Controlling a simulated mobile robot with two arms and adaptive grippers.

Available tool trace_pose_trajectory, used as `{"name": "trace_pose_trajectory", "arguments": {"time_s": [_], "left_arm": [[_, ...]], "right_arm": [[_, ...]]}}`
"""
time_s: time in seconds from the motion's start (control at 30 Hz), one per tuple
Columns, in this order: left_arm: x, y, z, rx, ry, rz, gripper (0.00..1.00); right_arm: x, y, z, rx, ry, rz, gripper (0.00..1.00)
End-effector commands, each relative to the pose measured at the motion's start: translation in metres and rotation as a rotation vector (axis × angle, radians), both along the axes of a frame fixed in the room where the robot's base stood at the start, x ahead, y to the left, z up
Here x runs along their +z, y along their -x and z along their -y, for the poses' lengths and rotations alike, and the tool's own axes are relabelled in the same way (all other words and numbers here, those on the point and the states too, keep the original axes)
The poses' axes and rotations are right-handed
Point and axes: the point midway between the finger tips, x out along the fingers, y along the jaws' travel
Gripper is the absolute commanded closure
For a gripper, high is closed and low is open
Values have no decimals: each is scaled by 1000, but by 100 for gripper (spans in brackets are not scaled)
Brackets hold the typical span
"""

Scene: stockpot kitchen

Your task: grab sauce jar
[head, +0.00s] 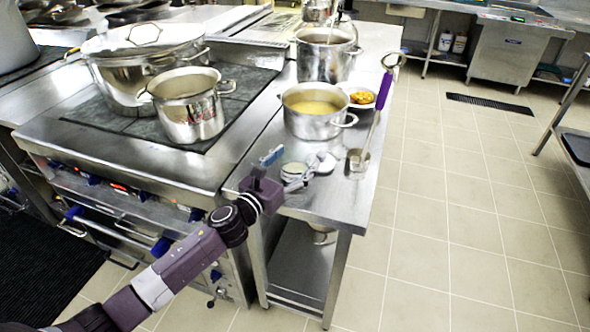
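A small round jar with a pale top (295,169), which looks like the sauce jar, stands near the front of the steel side table. My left gripper (285,169) is at the jar, coming in from the lower left. Its two fingers are spread apart, one toward the back left and one toward the front right of the jar. I cannot tell whether either finger touches it. A small pale round item (325,162) lies just right of the jar; its kind is unclear. My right gripper is out of view.
The side table (332,207) also bears a pot of yellow liquid (313,113), a tall pot (324,58), a plate of food (362,97) and a purple-handled ladle (383,92). The stove (130,160) with steel pots is on the left.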

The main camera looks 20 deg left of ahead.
Motion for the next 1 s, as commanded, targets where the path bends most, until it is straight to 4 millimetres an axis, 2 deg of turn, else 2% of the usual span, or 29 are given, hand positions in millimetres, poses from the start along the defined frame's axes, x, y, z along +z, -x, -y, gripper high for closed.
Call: {"name": "trace_pose_trajectory", "arguments": {"time_s": [0.03, 0.47, 0.77, 0.87, 1.0], "left_arm": [[0, 0, 0, 0, 0, 0, 36], [2, 0, 0, 0, 1, 3, 82], [5, 0, 0, 0, 0, 4, 82], [13, 0, 0, -2, 1, 6, 82], [36, 0, -1, -2, -4, 8, 82]], "right_arm": [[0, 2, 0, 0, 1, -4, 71], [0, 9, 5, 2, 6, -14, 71], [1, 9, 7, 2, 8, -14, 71], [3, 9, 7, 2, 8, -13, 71], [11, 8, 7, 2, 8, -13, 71]]}}
